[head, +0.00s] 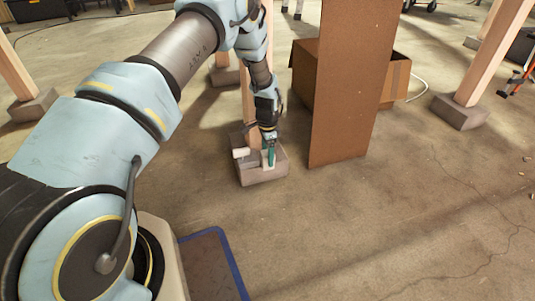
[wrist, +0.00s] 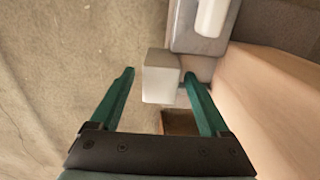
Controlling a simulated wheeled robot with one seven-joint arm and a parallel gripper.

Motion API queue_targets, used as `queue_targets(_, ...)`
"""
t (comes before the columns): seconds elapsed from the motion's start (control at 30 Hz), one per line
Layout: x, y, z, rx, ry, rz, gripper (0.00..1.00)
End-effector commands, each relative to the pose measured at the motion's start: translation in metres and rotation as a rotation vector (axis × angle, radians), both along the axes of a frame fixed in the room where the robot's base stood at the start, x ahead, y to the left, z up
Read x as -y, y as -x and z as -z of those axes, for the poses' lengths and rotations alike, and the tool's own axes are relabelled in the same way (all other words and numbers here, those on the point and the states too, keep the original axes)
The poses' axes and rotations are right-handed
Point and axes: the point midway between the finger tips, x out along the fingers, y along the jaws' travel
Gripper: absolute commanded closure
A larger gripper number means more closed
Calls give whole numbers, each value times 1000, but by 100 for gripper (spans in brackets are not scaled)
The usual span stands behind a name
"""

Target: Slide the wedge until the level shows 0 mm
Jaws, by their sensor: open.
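My gripper (wrist: 159,76) is open, with its green fingers either side of a pale block (wrist: 161,77) in the wrist view. The right fingertip is close to the block's side; I cannot tell if they touch. The pale block may be the wedge or its grip. A grey piece with a white rounded bar (wrist: 211,17) lies just beyond it. In the head view my gripper (head: 269,150) points down over a grey footing block (head: 264,177) at the foot of a wooden post (head: 250,112). No level reading is legible in either view.
A tall brown panel (head: 345,85) and a cardboard box (head: 397,80) stand right of the footing. Another post on a block (head: 461,111) stands farther right. A blue-edged mat (head: 233,262) lies near my base. The concrete floor at front right is clear.

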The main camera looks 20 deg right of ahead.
Motion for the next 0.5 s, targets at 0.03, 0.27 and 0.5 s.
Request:
queue_targets(0.03,0,0,0,0,0,0,20)
queue_targets(0.27,0,0,-18,0,1,0,20)
queue_targets(0.5,0,-1,-66,2,1,-1,20)
